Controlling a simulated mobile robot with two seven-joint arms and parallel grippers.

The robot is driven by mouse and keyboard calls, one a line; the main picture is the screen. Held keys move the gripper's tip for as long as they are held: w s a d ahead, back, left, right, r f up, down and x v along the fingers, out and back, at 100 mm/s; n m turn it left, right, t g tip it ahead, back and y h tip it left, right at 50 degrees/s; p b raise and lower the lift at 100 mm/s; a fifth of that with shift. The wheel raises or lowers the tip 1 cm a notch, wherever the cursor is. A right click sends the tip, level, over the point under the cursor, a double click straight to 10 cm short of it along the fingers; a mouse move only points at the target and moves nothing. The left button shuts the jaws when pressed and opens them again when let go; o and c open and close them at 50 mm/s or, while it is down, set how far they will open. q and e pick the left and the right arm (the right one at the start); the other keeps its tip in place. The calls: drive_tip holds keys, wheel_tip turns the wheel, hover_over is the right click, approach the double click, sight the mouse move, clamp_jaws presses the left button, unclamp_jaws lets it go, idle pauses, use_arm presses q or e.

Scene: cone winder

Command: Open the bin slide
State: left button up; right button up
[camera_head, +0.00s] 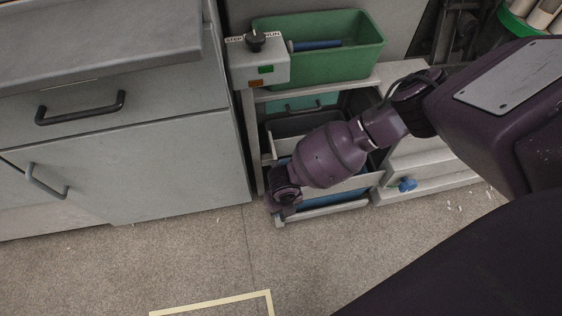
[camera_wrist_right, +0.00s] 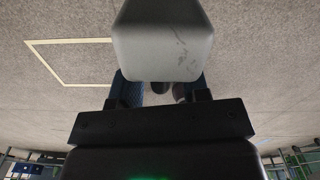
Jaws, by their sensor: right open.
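A pale rack stands right of the grey cabinet in the head view. Its middle level holds a dark grey bin (camera_head: 290,125); a blue bin (camera_head: 335,198) sits lowest, behind a pale front rail (camera_head: 325,211). I cannot tell which part is the bin slide. My right arm crosses in front of the rack and hides much of these levels. My right gripper (camera_head: 281,207) is at the low left front corner of the rack, pointing down. In the wrist view its fingers (camera_wrist_right: 161,90) are apart; whether they touch anything is unclear. My left gripper is not in view.
A green bin (camera_head: 350,63) with a blue rod tops the rack, beside a switch box (camera_head: 258,62). A blue knob (camera_head: 407,184) is at right. Carpeted floor (camera_head: 190,260) with yellow tape (camera_head: 215,303) is open in front.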

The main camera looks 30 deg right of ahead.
drive_tip(key=shift+f, duration=0.95)
clamp_jaws()
